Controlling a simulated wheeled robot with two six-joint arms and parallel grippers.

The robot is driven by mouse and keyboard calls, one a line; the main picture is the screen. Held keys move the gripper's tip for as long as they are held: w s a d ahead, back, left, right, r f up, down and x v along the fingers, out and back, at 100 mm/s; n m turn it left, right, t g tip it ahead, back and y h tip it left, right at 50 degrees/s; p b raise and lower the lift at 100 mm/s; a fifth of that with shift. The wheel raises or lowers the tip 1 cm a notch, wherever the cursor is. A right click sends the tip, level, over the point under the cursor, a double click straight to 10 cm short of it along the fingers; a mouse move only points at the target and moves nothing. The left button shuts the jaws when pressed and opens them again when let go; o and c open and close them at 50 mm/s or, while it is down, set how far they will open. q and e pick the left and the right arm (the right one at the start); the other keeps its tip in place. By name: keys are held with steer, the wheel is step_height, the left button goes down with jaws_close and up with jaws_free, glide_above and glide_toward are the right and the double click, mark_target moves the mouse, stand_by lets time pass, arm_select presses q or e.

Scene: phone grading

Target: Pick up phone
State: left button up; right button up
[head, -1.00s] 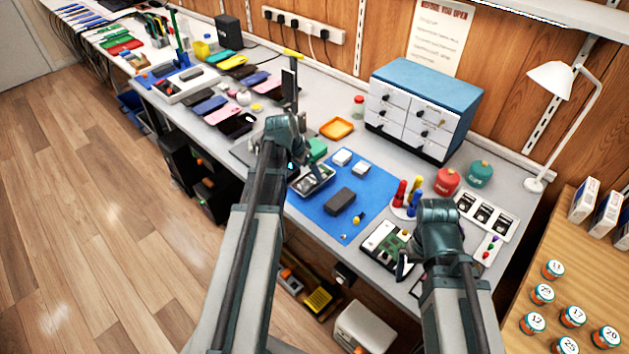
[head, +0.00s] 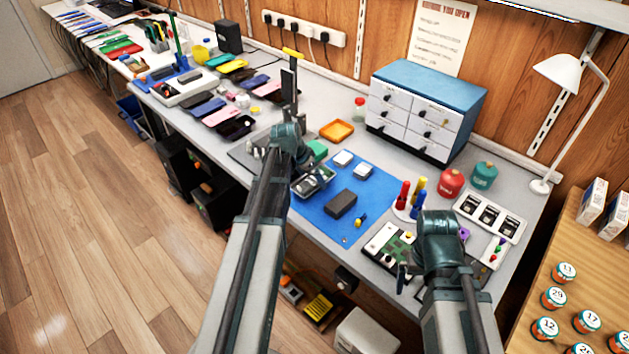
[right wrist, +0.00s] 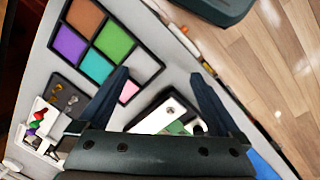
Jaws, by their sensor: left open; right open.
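Several phones lie in a row on the left part of the bench in the head view, among them a pink one (head: 217,117), a blue one (head: 208,107) and a black one (head: 235,128). I cannot tell which phone the task means. My left gripper (head: 303,160) is open above the small tray (head: 314,182) by the blue mat, right of the phones and apart from them; its fingers are hard to make out. My right gripper (right wrist: 158,78) is open and empty. In the right wrist view a white, green and black item (right wrist: 167,116) lies between and below its fingers.
A dark block (head: 342,203) lies on the blue mat (head: 320,214). Upright coloured tools (head: 410,199) stand near my right arm. A drawer cabinet (head: 424,107) stands at the back. A tray with coloured compartments (right wrist: 100,43) is near my right gripper.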

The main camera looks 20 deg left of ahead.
arm_select(q)
steer(key=shift+f, duration=0.15)
arm_select(e)
steer(key=shift+f, duration=0.15)
arm_select(q)
steer(key=c, duration=1.2)
steer(key=shift+o, duration=0.2)
